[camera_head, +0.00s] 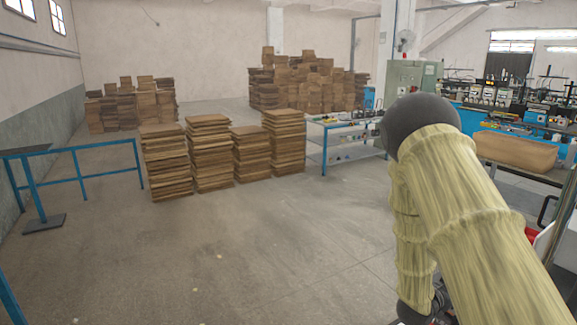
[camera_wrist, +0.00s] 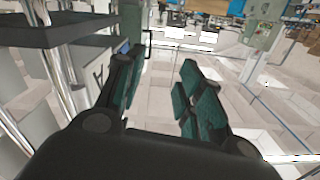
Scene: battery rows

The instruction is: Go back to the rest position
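My gripper (camera_wrist: 156,100) shows in the wrist view with its two dark fingers and green pads spread apart. Nothing is between the pads. Beyond them lies the pale floor, and no object touches the fingers. In the head view my arm, in a yellowish cover with a dark round joint, fills the lower right; the gripper itself does not show there.
In the head view, cardboard stacks (camera_head: 210,153) stand on the floor ahead. Workbenches with machines line the right. The middle floor (camera_head: 240,250) is clear.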

